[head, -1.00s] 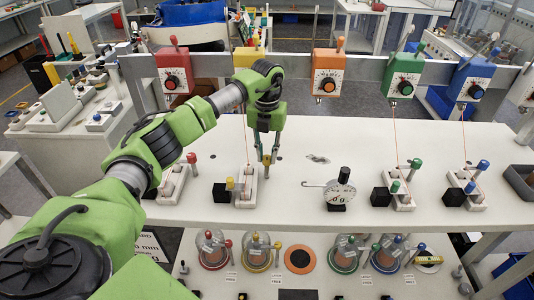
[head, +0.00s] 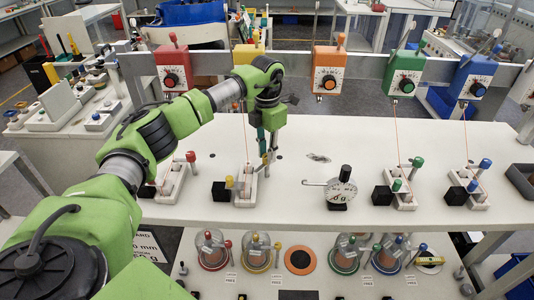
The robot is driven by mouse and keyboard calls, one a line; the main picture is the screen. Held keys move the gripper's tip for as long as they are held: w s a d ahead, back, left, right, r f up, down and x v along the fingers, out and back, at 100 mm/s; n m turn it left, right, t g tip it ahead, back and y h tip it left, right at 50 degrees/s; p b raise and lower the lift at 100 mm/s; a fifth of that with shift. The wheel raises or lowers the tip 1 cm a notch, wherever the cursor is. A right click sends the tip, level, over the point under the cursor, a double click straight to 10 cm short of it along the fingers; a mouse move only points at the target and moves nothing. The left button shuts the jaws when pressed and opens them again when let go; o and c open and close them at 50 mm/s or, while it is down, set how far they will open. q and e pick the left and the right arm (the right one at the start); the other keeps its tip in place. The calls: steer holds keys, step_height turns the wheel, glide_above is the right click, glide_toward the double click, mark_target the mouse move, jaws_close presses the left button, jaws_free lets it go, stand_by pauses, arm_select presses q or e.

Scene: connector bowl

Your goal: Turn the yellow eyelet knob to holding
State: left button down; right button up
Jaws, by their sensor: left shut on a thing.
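The yellow station's white base (head: 244,198) is on the white bench, below the yellow box (head: 247,53). A small yellow knob (head: 229,182) stands at its left beside a black block (head: 221,191). My left gripper (head: 266,156) points down over the right end of this base. It is shut on the yellow eyelet knob on the right-hand post; the fingers hide most of this knob, so its turn angle cannot be read. A thin cord (head: 246,130) runs down from the yellow box towards the base. My right gripper is not in view.
Similar red (head: 172,184), green (head: 404,198) and blue (head: 468,198) stations stand along the bench. A lower shelf holds several glass domes.

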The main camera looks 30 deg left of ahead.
arm_select(q)
steer(key=m, duration=0.5)
steer(key=shift+m+b, duration=0.3)
steer(key=shift+b, duration=0.05)
steer(key=m, duration=0.4)
steer(key=shift+r+m, duration=0.1)
steer(key=shift+m, duration=0.6)
steer(key=c, duration=1.8)
jaws_free()
steer(key=shift+r, duration=0.1)
step_height(320, 180, up, 12)
steer(key=shift+f, duration=0.15)
